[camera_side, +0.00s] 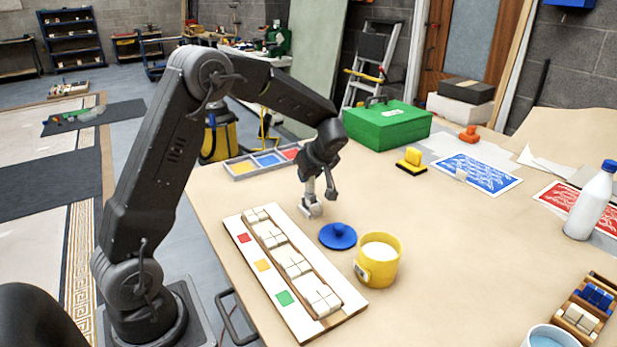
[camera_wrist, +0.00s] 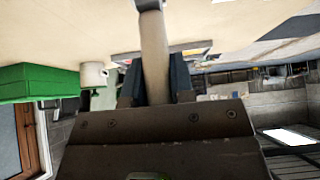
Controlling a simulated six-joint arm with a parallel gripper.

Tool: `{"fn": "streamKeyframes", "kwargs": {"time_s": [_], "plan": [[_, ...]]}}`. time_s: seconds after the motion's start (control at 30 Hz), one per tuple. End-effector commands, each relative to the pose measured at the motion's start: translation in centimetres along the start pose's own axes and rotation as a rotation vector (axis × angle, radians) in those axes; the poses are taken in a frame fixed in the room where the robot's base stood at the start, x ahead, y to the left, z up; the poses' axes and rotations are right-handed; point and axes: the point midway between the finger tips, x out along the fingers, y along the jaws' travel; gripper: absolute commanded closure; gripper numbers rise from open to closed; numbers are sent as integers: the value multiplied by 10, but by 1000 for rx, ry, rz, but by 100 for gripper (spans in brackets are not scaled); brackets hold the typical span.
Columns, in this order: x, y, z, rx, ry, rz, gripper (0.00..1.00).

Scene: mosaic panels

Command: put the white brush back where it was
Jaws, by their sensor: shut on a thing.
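My gripper (camera_side: 318,190) is above the table just behind the blue lid, pointing down. It is shut on a pale, slim handle, which I take to be the white brush (camera_side: 312,209). In the wrist view the cream handle (camera_wrist: 155,58) runs between the two dark fingers (camera_wrist: 155,88), with a grey-white end at the top edge. The brush's lower end is close to the table top; I cannot tell if it touches. The fingers partly hide the brush in the side view.
A long board (camera_side: 262,305) with white tile blocks lies in front. Near my gripper are a blue knobbed lid (camera_side: 338,236), a yellow mug (camera_side: 386,273) and a tray of coloured compartments (camera_side: 239,168). A green box (camera_side: 388,126) stands behind.

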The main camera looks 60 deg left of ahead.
Motion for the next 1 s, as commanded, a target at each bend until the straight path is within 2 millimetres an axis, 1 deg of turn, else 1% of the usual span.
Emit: {"fn": "streamKeyframes", "kwargs": {"time_s": [0.03, 0.1, 0.47, 0.5, 0.7, 0.73, 1.0], "plan": [[6, 0, 5, 2, -1, -1, 100], [9, 0, 7, 0, -1, 0, 100], [12, 0, 9, 0, -1, 1, 100], [12, 0, 9, 0, -1, 1, 74], [12, 0, 8, 0, -1, 1, 54], [12, 0, 8, 0, -1, 1, 52], [10, 0, 7, -1, -1, 2, 52]]}}
